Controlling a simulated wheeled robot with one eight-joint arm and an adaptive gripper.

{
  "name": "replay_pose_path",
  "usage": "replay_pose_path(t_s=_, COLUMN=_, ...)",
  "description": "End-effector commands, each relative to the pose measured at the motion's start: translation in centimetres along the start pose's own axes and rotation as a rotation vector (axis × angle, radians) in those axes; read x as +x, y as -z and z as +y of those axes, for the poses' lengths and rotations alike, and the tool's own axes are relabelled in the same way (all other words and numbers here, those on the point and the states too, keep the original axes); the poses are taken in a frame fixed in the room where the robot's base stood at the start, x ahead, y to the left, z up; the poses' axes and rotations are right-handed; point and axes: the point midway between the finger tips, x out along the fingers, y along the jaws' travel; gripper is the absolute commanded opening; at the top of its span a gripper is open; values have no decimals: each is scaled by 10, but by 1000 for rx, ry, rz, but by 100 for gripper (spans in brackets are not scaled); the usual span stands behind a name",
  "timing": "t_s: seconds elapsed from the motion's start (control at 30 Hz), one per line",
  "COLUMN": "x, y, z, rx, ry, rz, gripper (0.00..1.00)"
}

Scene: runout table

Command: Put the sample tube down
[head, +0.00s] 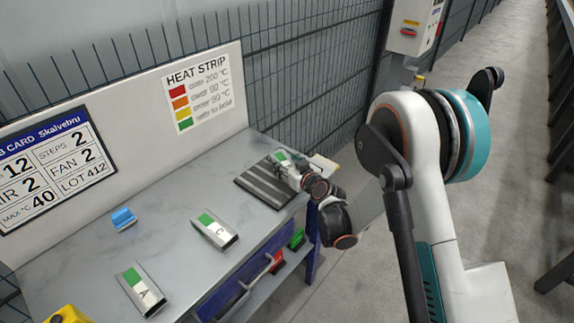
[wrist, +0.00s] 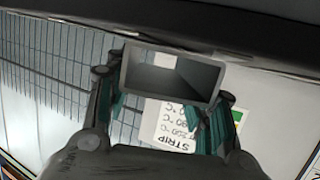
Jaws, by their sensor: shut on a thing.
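My gripper (head: 292,174) is at the far end of the table, over the far part of a dark slatted rack (head: 262,188). It is shut on a sample tube (head: 281,156), which shows a green patch; my gripper hides part of it. I cannot tell whether the tube touches the rack. In the wrist view the held tube (wrist: 172,57) is a grey, hollow rectangular section, end-on between the fingers of my gripper (wrist: 165,92). Two similar tubes with green patches lie on the table: one marked C (head: 215,231) and one marked A (head: 143,291).
A blue block (head: 123,218) lies on the grey table (head: 180,190) and a yellow thing (head: 67,314) stands at the near left. A heat strip sign (head: 203,88) and a job card (head: 55,168) are on the back panel. Red (head: 275,262) and green (head: 297,239) items sit below the front edge.

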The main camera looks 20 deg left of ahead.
Motion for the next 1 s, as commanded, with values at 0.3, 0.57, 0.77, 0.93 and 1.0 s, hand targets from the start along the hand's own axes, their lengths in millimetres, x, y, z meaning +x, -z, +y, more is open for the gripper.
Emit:
replay_pose_path(t_s=0.3, x=1, y=-2, z=0, rx=0, ry=0, rz=0, gripper=70)
replay_pose_path(t_s=0.57, x=0, y=0, z=0, rx=0, ry=0, rz=0, gripper=70)
replay_pose_path(t_s=0.77, x=-22, y=2, z=1, rx=1, ry=-1, rz=0, gripper=70)
replay_pose_path(t_s=0.93, x=-60, y=2, z=0, rx=1, ry=-1, rz=0, gripper=70)
replay_pose_path(t_s=1.0, x=-76, y=2, z=1, rx=1, ry=-2, rz=0, gripper=70)
